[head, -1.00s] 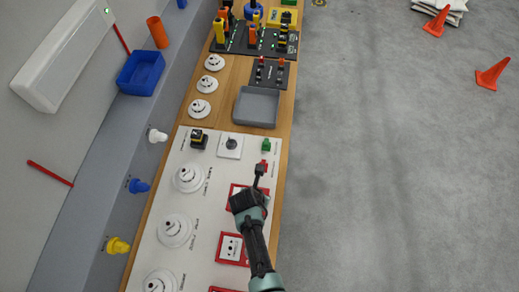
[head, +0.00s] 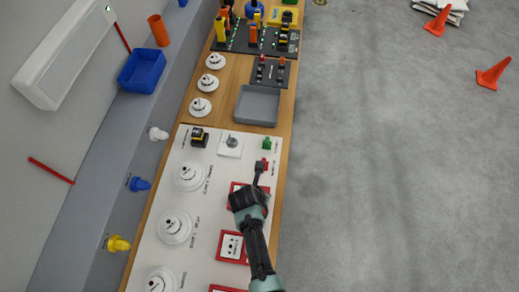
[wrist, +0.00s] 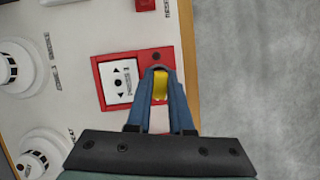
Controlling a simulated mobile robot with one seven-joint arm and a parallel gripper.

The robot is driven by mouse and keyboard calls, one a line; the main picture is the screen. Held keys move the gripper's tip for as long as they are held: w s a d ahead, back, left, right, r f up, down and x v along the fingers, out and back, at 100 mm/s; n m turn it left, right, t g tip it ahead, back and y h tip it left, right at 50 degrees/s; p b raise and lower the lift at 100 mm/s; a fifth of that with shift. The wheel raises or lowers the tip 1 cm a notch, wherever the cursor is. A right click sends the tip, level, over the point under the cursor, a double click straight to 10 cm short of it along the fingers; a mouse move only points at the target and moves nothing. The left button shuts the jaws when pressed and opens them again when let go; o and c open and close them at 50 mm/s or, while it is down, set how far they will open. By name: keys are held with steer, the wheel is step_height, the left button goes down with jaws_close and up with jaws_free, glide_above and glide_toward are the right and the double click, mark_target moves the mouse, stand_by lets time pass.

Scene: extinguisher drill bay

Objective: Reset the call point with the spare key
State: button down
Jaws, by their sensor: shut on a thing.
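My gripper (wrist: 160,72) is shut on a small yellow piece, likely the spare key (wrist: 160,86), whose lower part shows between the blue fingers. In the wrist view the call point (wrist: 105,95) is a red frame with a white face, a black dot and two arrows. A dark round hole sits in its upper right corner. The fingers overlap the right part of the frame, just below that hole; whether they touch it I cannot tell. In the head view my gripper (head: 260,165) is over the right side of the white panel, partly covering the call point (head: 234,188).
More red-framed call points (head: 232,247) line the white panel (head: 207,222). White round detectors (head: 175,227) stand to their left. A green item (head: 266,143) and a red item (head: 265,160) are near my gripper. A grey tray (head: 257,105) lies beyond. Open floor is right.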

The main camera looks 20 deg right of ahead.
steer(key=shift+w+r, duration=0.1)
steer(key=shift+r, duration=1.65)
steer(key=shift+d, duration=0.1)
